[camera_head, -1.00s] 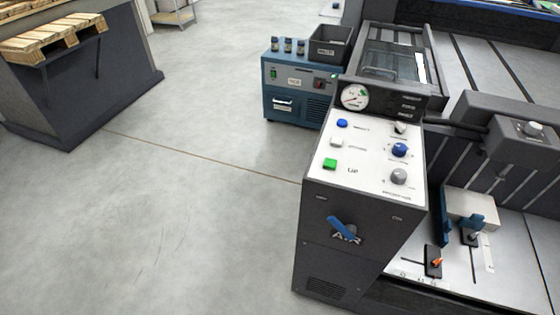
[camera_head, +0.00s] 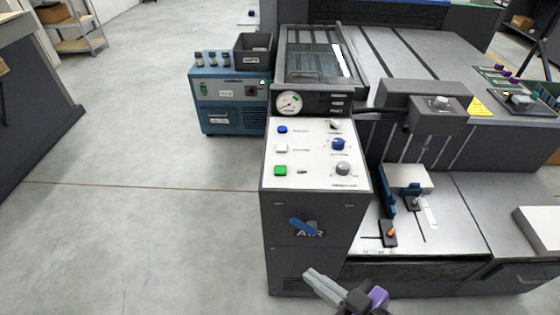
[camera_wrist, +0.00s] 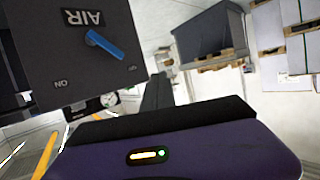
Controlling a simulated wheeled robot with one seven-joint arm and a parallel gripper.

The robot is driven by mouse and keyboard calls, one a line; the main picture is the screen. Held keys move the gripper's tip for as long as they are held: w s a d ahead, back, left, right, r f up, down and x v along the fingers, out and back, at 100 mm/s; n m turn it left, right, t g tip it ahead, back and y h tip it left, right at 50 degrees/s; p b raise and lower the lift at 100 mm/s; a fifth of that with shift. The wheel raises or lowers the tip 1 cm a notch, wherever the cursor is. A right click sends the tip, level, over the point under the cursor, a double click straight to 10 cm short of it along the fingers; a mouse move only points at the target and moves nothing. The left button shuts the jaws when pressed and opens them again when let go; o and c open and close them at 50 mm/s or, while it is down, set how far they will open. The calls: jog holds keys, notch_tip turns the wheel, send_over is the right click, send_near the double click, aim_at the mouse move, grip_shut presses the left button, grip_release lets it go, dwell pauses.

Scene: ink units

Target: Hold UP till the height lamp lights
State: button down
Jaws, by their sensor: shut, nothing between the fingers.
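The green UP button (camera_head: 280,171) is at the lower left of the white sloped panel (camera_head: 308,155) on a dark console. Its "UP" label is beside it. A dark strip (camera_head: 338,103) behind the panel carries a round gauge (camera_head: 288,103) and several small labels; I see no lit lamp there, but the lettering is too small to read. My gripper (camera_wrist: 157,92) is shut and empty in the wrist view, beside the console front with the blue AIR lever (camera_wrist: 104,44). In the head view, purple and dark parts of my arm show below the console, away from the button.
Blue and white buttons and several knobs share the panel. A blue cabinet (camera_head: 232,105) stands behind left. To the right is the machine bed (camera_head: 450,212) with clamps. A white block (camera_head: 540,231) lies at far right. The floor (camera_head: 130,235) left of the console is clear.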

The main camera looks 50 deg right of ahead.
jog(key=w+d+r+m+g+h+p, duration=0.15)
jog(key=w+d+p, duration=0.25)
jog(key=w+d, duration=0.4)
notch_tip(320, 180, up, 13)
jog(key=m+g+y+p, duration=0.35)
jog(key=y+p, duration=0.25)
jog(key=p, duration=0.3)
send_over(284, 170)
jog(key=shift+r+n, duration=0.1)
jog(key=shift+n, duration=0.3)
notch_tip(284, 170, down, 7)
jog(key=b, duration=0.6)
jog(key=shift+b, duration=0.3)
jog(key=shift+f+b, duration=0.3)
jog(key=shift+f, duration=0.6)
